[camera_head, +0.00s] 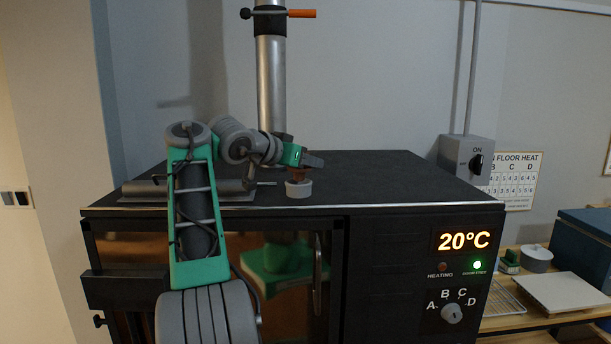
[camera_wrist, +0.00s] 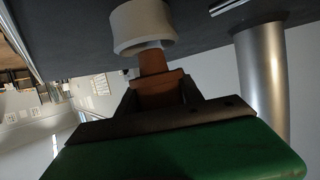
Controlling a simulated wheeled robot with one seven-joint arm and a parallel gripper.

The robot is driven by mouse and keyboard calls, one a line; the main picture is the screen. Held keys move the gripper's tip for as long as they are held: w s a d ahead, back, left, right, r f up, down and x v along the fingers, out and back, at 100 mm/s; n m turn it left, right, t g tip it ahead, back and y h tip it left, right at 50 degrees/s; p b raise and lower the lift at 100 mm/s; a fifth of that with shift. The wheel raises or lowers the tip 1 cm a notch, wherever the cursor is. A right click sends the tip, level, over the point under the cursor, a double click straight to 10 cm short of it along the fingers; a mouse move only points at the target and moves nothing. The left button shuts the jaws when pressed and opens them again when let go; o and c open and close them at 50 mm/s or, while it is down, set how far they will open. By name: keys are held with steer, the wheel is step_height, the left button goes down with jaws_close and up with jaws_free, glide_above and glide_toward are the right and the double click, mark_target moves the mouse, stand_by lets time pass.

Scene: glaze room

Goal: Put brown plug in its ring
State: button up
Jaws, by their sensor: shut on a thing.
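The brown plug (camera_wrist: 158,85) is held between the dark fingers of my gripper (camera_wrist: 161,96) in the wrist view. The plug also shows in the head view (camera_head: 297,174), just below my gripper (camera_head: 305,161). A short white ring (camera_head: 299,189) stands on the black kiln top, directly under the plug. In the wrist view the narrower end of the plug reaches to the edge of the white ring (camera_wrist: 141,28). I cannot tell whether that end is inside the ring or just above it. The ring's opening is hidden.
The kiln top (camera_head: 390,178) is clear to the right of the ring. A metal flue pipe (camera_head: 271,75) with an orange handle (camera_head: 302,13) rises behind my gripper. A grey rod and plate (camera_head: 150,190) lie to the left. A switch box (camera_head: 467,158) is on the wall.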

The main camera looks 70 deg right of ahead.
step_height(320, 180, down, 3)
steer(key=shift+r+b, duration=0.15)
steer(key=shift+b, duration=0.25)
steer(key=shift+a+r, duration=0.15)
steer(key=shift+r, duration=0.1)
steer(key=shift+f, duration=0.35)
steer(key=o, duration=1.4)
steer(key=shift+r, duration=0.1)
